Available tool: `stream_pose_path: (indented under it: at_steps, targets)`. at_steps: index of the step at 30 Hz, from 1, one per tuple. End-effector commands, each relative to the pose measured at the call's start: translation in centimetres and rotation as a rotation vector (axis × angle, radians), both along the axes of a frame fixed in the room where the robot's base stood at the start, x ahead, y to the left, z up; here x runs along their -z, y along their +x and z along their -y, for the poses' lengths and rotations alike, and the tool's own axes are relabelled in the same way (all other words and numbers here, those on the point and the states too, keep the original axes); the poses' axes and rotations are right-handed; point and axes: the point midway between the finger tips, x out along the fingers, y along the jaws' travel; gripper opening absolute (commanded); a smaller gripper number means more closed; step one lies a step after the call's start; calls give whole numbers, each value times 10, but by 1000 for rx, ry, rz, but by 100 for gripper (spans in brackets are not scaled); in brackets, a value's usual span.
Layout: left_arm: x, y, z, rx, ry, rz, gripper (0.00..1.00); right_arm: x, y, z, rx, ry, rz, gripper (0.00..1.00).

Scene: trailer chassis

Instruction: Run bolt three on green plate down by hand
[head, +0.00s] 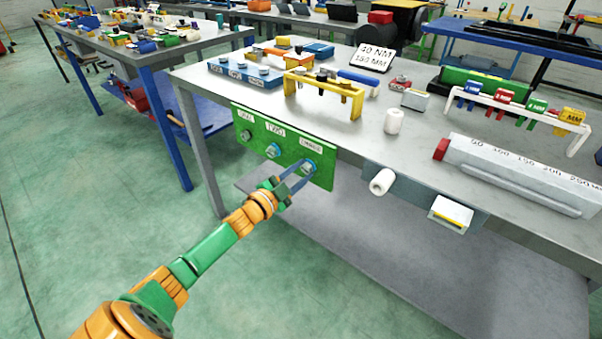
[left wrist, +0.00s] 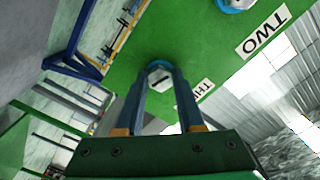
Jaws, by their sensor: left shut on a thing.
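The green plate (head: 290,172) hangs upright on the front edge of the workbench, with three bolts in a row under white labels. Bolt three (head: 309,164), at the right end, has a blue ring around it. My left gripper (head: 304,175) reaches it from the front, its two blue-grey fingers shut on the bolt's head. In the left wrist view the silver head of bolt three (left wrist: 159,74) sits between the fingertips, against the green plate (left wrist: 205,45). How far the bolt is in cannot be told. Bolt two (head: 272,151) and bolt one (head: 245,135) sit to the left. My right gripper is out of view.
The workbench top (head: 345,140) carries a yellow rack (head: 322,88), a blue block with bolts (head: 245,74), a white cylinder (head: 394,121) and a sign (head: 374,58). A white roll (head: 382,181) sticks out from the front edge, right of the plate. The floor before the plate is clear.

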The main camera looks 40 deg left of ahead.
Motion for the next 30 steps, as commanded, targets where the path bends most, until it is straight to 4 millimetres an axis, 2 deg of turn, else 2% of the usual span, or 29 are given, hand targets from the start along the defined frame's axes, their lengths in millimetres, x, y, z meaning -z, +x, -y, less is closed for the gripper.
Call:
stream_pose_path:
  at_steps: [1, 15, 30]
  targets:
    - [6, -1, 2, 3, 44, -7, 0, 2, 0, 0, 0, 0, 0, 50]
    - [7, -1, 2, 9, 466, 27, 0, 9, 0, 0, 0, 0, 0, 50]
    - [6, -1, 2, 11, 719, 46, 0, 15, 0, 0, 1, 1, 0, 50]
